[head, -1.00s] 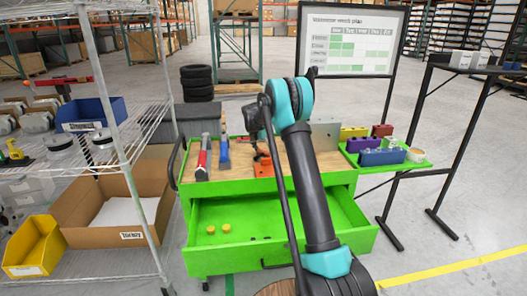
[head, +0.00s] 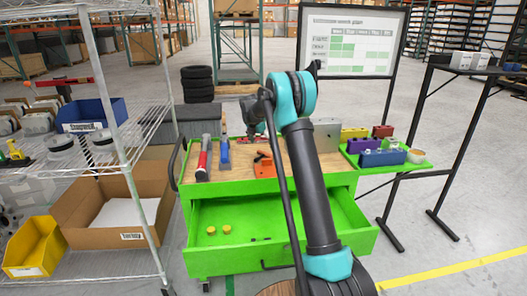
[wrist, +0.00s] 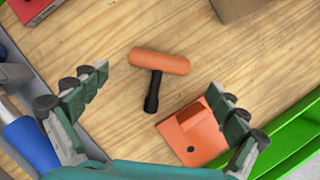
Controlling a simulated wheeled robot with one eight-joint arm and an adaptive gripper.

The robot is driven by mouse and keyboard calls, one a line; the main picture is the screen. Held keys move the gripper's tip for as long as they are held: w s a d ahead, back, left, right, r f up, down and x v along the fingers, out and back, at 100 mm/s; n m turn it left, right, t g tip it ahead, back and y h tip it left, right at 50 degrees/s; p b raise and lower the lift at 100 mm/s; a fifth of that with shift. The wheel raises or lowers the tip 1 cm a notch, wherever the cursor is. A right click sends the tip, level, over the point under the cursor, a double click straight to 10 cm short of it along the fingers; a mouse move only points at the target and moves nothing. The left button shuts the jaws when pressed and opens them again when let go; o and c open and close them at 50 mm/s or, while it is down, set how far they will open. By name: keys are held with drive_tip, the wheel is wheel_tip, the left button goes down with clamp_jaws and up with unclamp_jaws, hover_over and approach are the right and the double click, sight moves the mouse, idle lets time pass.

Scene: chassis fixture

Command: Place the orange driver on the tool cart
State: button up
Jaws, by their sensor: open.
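The orange driver (wrist: 160,62) has an orange cross handle and a black shaft. In the wrist view it shows between my fingers, over the wooden top of the tool cart; I cannot tell how its tip rests. An orange block (wrist: 196,136) with a hole is beside it; the block also shows in the head view (head: 265,165). The green tool cart (head: 236,190) has a wooden top and an open drawer. My gripper (wrist: 158,84) is open, its fingers apart on both sides of the driver, not visibly touching it. In the head view my arm partly hides the gripper and driver.
Red (head: 203,160) and blue-handled (head: 224,153) tools lie on the cart's left. A grey box (head: 327,135) stands at the right of the top. A green side tray (head: 375,168) holds several colored blocks. A wire shelf (head: 130,160) stands at left. Bare wood shows between these things.

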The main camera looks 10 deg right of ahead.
drive_tip(key=v, duration=0.7)
drive_tip(key=s+d+r+m, duration=0.1)
drive_tip(key=s+d+m, duration=0.2)
drive_tip(key=s+m, duration=0.65)
drive_tip(key=s+f+m+y, duration=0.1)
drive_tip(key=s+f+m, duration=0.3)
drive_tip(key=s, duration=1)
drive_tip(key=s+d+f+m+y, duration=0.1)
drive_tip(key=s+f+m, duration=0.2)
drive_tip(key=s+m, duration=0.4)
drive_tip(key=s+d+f+m+t+y, duration=0.1)
drive_tip(key=s+f+m, duration=0.3)
drive_tip(key=s, duration=1.8)
drive_tip(key=shift+f+m, duration=0.3)
drive_tip(key=shift+m, duration=0.95)
drive_tip(key=shift+d, duration=0.15)
